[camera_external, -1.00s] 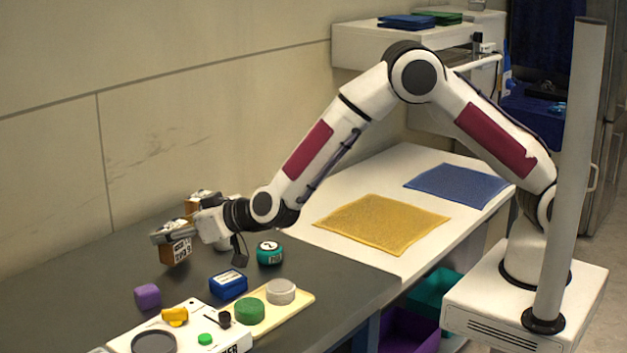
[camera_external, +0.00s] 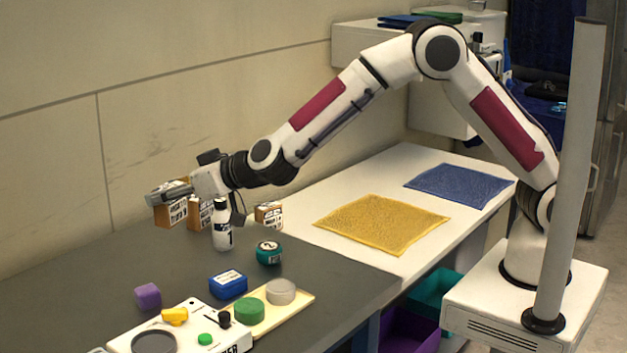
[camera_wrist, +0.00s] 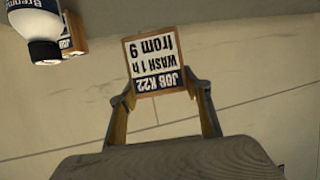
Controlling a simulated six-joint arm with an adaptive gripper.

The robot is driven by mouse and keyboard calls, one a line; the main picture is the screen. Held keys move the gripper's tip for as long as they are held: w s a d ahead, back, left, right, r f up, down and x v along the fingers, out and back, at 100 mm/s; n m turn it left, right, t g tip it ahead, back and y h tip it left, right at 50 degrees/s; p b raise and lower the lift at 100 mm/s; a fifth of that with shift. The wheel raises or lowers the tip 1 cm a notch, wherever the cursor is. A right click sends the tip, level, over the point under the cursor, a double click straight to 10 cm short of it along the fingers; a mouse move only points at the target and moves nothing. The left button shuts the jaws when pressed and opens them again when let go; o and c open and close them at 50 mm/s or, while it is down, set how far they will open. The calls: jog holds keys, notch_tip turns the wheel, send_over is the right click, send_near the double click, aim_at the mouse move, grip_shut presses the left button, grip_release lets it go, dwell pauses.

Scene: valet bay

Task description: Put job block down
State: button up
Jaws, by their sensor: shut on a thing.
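The job block (camera_external: 168,214) is a small wooden block with a printed white and dark label. My gripper (camera_external: 172,192) is shut on it at the left end of my arm, over the grey bench near the wall. In the wrist view my gripper (camera_wrist: 160,92) has a finger on each side of the block (camera_wrist: 155,62), whose label reads upside down "JOB K22, WASH 1 h from 9". Whether its base touches the bench cannot be told. Another labelled block (camera_external: 197,216) is close on its right, and a third (camera_external: 268,214) is farther right.
A white bottle (camera_external: 222,236) stands right of the second block; it also shows in the wrist view (camera_wrist: 33,22). A green round container (camera_external: 268,253), blue box (camera_external: 228,285) and purple block (camera_external: 147,296) are nearer. Yellow (camera_external: 382,224) and blue (camera_external: 458,186) cloths lie right.

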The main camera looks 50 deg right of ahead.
jog(key=shift+w+d, duration=0.1)
jog(key=shift+d, duration=0.05)
dwell(0.5)
jog(key=w+d+m+h, duration=0.1)
jog(key=d+m+h, duration=0.2)
jog(key=d, duration=3.5)
jog(key=shift+s+d+f+n+y, duration=1.6)
jog(key=shift+s+d+f, duration=1.15)
jog(key=shift+d+f, duration=1.75)
jog(key=s+a+f+n+g+y, duration=0.2)
jog(key=s+a+n+g+y, duration=0.1)
jog(key=s+a+n+y, duration=0.3)
jog(key=shift+s+a+f, duration=0.35)
jog(key=shift+s+a, duration=0.5)
jog(key=shift+a, duration=0.05)
jog(key=shift+f, duration=0.1)
